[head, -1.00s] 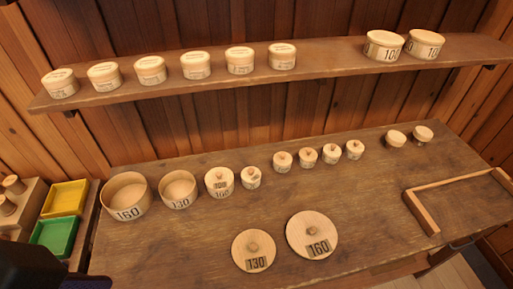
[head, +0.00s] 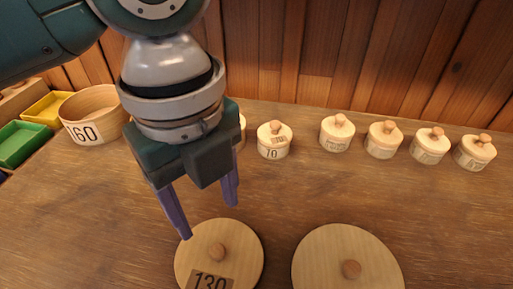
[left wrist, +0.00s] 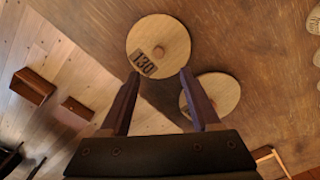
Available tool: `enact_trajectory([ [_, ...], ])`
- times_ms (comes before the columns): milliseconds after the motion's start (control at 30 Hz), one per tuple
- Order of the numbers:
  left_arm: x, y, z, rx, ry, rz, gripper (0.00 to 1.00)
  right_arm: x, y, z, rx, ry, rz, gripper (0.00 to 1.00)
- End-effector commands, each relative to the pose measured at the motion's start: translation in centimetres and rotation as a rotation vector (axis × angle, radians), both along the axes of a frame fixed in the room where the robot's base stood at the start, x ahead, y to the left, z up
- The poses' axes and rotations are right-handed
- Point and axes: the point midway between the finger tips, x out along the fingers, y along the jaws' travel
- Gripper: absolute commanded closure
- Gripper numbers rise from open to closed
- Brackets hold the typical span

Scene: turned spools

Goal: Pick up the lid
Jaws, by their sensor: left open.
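A round wooden lid marked 130 (head: 240,252) with a small knob lies flat on the table in the head view. It also shows at the top of the left wrist view (left wrist: 141,37). A second, larger lid (head: 335,250) lies to its right, and shows partly behind a finger in the left wrist view (left wrist: 225,92). My left gripper (head: 210,214) is open and empty, above the table near the 130 lid and apart from it. Its fingers (left wrist: 160,88) spread below that lid in the left wrist view. My right gripper is not in view.
An open round box marked 160 (head: 84,133) stands at the back left, beside green (head: 18,146) and yellow (head: 50,106) trays. Several small lidded boxes, one marked 70 (head: 274,148), line the back of the table. The table's front edge and floor (left wrist: 50,50) show in the left wrist view.

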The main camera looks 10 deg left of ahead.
Motion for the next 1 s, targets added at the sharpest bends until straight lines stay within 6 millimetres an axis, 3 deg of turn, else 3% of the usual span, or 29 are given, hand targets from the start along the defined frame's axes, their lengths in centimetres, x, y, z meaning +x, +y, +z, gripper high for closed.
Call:
enact_trajectory([
  [233, 0.0, 0.2, -3.5, 0.009, 0.007, -0.012, 0.36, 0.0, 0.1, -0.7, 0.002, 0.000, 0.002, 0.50],
  [467, 0.0, 0.2, -5.6, 0.008, 0.005, -0.011, 0.36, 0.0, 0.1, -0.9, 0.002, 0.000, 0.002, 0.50],
  [700, -0.1, 0.1, -9.4, 0.007, 0.004, -0.011, 0.36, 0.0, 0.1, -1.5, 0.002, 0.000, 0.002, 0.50],
  [1000, 0.0, 0.1, -10.0, 0.006, 0.000, -0.012, 0.36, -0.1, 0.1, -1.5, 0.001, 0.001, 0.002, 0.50],
])
